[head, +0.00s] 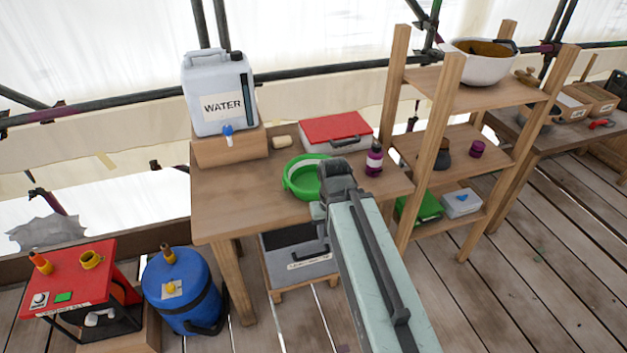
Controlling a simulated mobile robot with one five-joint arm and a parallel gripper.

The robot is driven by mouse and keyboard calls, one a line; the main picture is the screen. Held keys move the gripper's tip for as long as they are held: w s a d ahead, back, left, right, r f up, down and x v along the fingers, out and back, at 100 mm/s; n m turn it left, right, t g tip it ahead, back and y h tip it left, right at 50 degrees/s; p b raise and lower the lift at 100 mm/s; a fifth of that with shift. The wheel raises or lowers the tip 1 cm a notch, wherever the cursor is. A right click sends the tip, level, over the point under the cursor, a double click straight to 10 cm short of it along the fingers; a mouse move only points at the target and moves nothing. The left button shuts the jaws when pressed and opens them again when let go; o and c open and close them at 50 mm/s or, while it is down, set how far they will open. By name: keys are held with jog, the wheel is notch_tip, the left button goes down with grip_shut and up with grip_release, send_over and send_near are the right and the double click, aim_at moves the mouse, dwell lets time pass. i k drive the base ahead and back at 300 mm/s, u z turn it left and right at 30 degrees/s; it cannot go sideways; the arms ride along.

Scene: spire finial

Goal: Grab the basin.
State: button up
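A larger white bowl (481,70) with brown inside stands on the top of the wooden shelf at the right.
On the table (225,205) are a white water jug (218,92) on a wooden block, a soap-like bar (282,142), a red-lidded box (336,130) and a purple bottle (374,160). Shelf posts (437,150) rise close to the right. A blue barrel (182,290) stands at lower left.

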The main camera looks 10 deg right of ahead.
aim_at(300, 174)
jog(key=u, duration=0.35)
jog(key=k, duration=1.2)
jog(key=u, duration=0.8)
jog(key=i, duration=1.45)
jog(key=u, duration=0.8)
